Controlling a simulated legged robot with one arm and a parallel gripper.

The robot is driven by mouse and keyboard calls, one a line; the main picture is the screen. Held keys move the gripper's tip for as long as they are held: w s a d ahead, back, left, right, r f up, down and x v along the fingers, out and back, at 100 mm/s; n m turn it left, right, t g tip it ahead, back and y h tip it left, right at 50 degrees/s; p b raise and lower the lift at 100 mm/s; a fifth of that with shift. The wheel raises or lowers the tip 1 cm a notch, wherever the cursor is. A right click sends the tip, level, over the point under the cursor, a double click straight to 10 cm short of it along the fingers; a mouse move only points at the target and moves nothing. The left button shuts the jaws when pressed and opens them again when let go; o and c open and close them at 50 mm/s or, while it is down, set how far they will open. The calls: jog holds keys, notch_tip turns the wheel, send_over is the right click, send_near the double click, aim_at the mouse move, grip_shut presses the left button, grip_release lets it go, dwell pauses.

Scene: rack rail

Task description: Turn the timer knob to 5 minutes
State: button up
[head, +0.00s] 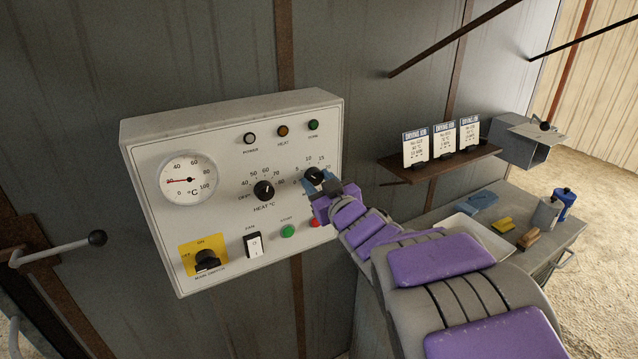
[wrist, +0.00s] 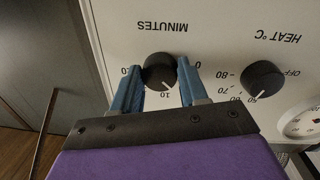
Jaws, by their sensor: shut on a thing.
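The timer knob (wrist: 160,72) is a round black dial on the white control panel (head: 215,120), marked MINUTES in the wrist view, where the lettering is upside down. Its white pointer line faces close to the 10 mark. My gripper (wrist: 158,66) has its two blue fingers on either side of the knob and is shut on it. In the head view, my gripper (head: 318,183) reaches the knob (head: 314,175) at the panel's right side.
The heat knob (head: 264,190) sits left of the timer knob. Below are the green start button (head: 288,231), a partly hidden red button (head: 315,222), the fan switch (head: 253,244) and main switch (head: 207,260). A shelf (head: 440,165) with cards and a bench (head: 510,242) stand right.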

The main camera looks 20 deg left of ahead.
jog(key=shift+n, duration=0.9)
jog(key=o, duration=1)
jog(key=shift+o, duration=0.2)
jog(key=b+v, duration=0.4)
jog(key=v, duration=1.3)
jog(key=shift+b, duration=0.3)
